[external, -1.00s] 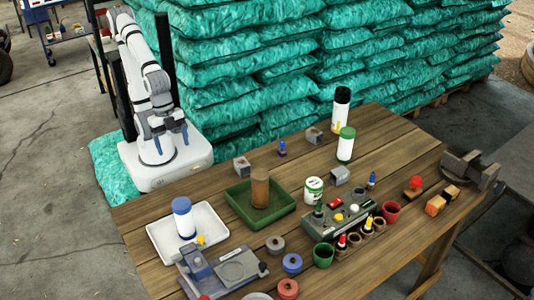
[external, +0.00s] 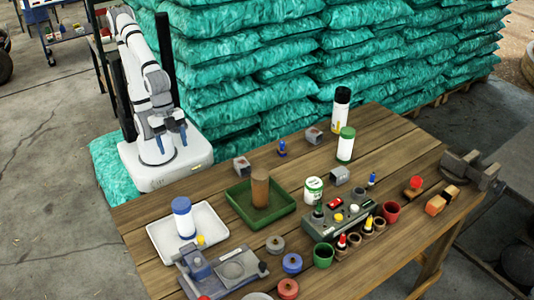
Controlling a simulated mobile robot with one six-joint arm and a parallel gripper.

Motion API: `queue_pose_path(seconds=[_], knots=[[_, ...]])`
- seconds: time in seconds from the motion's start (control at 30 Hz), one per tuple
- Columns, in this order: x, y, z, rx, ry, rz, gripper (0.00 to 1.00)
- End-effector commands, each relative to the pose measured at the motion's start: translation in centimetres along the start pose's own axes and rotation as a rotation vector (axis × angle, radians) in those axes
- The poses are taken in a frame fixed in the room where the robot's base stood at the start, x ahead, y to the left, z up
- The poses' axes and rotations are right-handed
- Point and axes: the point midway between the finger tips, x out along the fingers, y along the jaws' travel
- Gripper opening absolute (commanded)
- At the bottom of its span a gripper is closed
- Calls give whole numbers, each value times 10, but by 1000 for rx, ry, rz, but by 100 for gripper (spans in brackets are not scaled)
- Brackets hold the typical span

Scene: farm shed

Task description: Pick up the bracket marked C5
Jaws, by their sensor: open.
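Three small grey metal blocks that look like brackets stand on the wooden table. One grey bracket (external: 242,166) is near the table's back left edge, behind the green tray. A second grey bracket (external: 314,135) is near the back edge, further right. A third grey bracket (external: 340,175) is mid-table, beside a white-and-green can. Any markings are too small to read, so I cannot tell which is C5. My gripper (external: 171,140) is open and empty, with blue fingers, in front of my arm's column. It is left of the table and apart from all the brackets.
The wooden table (external: 140,221) holds a green tray (external: 240,197) with a brown cylinder, a white tray (external: 216,240) with a blue-capped bottle, and a control box (external: 326,224). Tall bottles (external: 346,146) stand at the back. A vise (external: 470,169) is at the right end.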

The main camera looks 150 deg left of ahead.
Motion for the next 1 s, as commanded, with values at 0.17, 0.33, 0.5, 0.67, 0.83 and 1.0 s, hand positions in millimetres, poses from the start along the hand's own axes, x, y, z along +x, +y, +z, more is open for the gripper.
queue_pose_path(seconds=[0.17, 0.33, 0.5, 0.67, 0.83, 1.0], knots=[[5, -18, -15, 4, -32, -16, 64], [23, -74, -45, 29, -110, -36, 64], [51, -145, -60, 62, -190, -26, 64], [73, -198, -58, 88, -235, -3, 64], [84, -223, -54, 103, -254, 11, 64], [100, -225, -49, 108, -257, 15, 64]])
